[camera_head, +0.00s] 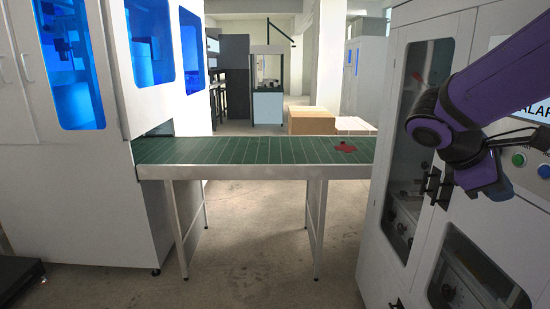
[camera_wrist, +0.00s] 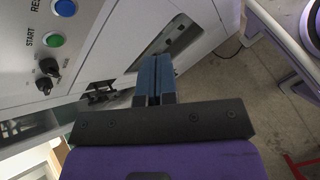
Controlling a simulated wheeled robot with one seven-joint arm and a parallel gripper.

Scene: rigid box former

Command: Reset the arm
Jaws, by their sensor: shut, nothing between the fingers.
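My purple arm comes in from the right in the head view, in front of the right-hand machine. My gripper (camera_head: 435,185) hangs at its end, close to the machine's door handles. In the wrist view my gripper (camera_wrist: 154,72) has its two blue-grey fingers together with nothing between them. I cannot tell the exact gap between gripper and machine.
A green conveyor (camera_head: 255,150) on metal legs spans between the left machine (camera_head: 85,190) and the right machine (camera_head: 385,250). A small red object (camera_head: 345,148) lies on its right end. Cardboard boxes (camera_head: 311,121) stand behind it. The floor in front of the conveyor is clear.

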